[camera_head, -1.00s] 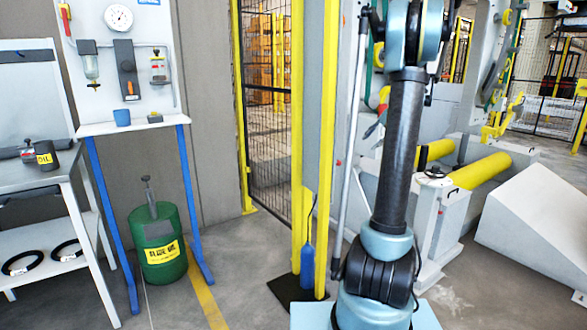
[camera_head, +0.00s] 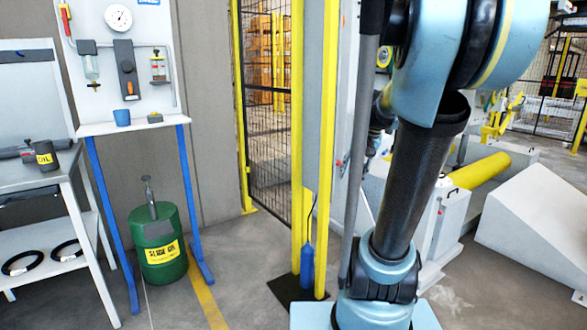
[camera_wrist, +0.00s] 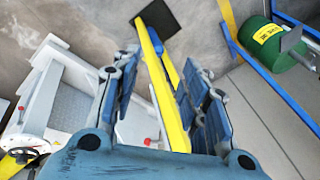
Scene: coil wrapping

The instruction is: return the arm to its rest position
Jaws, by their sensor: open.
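My gripper (camera_wrist: 158,100) shows in the wrist view with its blue fingers spread apart. It is open, with nothing between the fingers but a view of a yellow post and the floor behind. In the head view my arm stands in front of the machine at right, its upper joint large and close at the top. The gripper itself cannot be made out in the head view.
A yellow post (camera_head: 327,150) and mesh fence (camera_head: 266,100) stand left of my arm. A green oil drum (camera_head: 158,245) stands under a blue-legged stand (camera_head: 135,128). A white machine with a yellow roller (camera_head: 482,170) is at right.

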